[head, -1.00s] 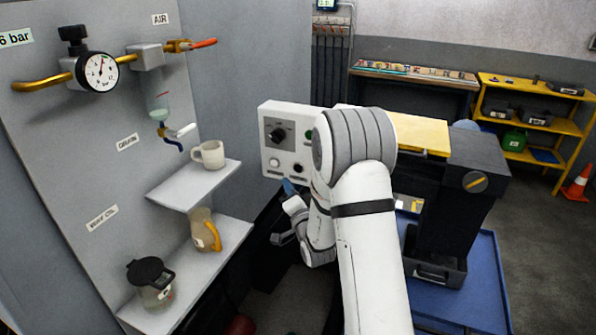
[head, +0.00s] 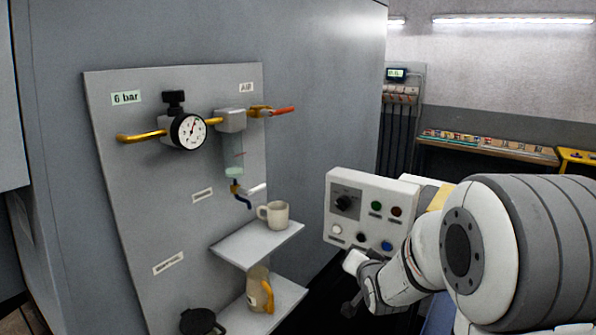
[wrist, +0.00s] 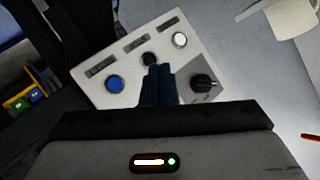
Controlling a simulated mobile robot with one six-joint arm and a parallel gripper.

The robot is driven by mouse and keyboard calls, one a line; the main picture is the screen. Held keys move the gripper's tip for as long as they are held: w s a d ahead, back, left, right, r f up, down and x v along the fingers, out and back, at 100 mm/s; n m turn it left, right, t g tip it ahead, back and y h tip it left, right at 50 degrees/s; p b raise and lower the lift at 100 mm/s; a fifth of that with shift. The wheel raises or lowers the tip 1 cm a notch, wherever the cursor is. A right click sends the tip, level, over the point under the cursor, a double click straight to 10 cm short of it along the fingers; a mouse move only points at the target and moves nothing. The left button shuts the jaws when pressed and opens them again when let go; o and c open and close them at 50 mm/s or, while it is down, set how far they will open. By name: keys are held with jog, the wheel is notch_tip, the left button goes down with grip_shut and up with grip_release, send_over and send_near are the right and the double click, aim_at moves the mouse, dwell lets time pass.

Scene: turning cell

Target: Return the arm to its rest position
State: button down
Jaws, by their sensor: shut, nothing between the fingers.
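My arm (head: 500,245) is bent at the right of the head view, its big rounded joint close to the camera. Its wrist end (head: 395,285) hangs low in front of the control box (head: 338,218). In the wrist view my gripper (wrist: 158,70) is shut and empty, its dark fingers side by side. They overlap the control box face (wrist: 110,62) in that picture; I cannot tell the gap between them. The fingers are hard to make out in the head view.
Left is a grey panel with a gauge (head: 188,131), a yellow pipe and a red-handled valve (head: 283,111). A cup (head: 274,214) stands on the upper shelf (head: 240,250), a yellow-handled jug (head: 258,290) on the lower. A dark-lidded pot (head: 199,321) is below.

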jog(key=s+r+n+g, duration=0.2)
jog(key=s+n+g, duration=0.4)
jog(key=s, duration=2.4)
jog(key=g, duration=0.4)
jog(key=shift+s+a+g, duration=0.25)
jog(key=shift+a+g, duration=0.05)
jog(key=shift+g, duration=0.1)
jog(key=c, duration=2.1)
grip_release()
jog(key=shift+c, duration=0.2)
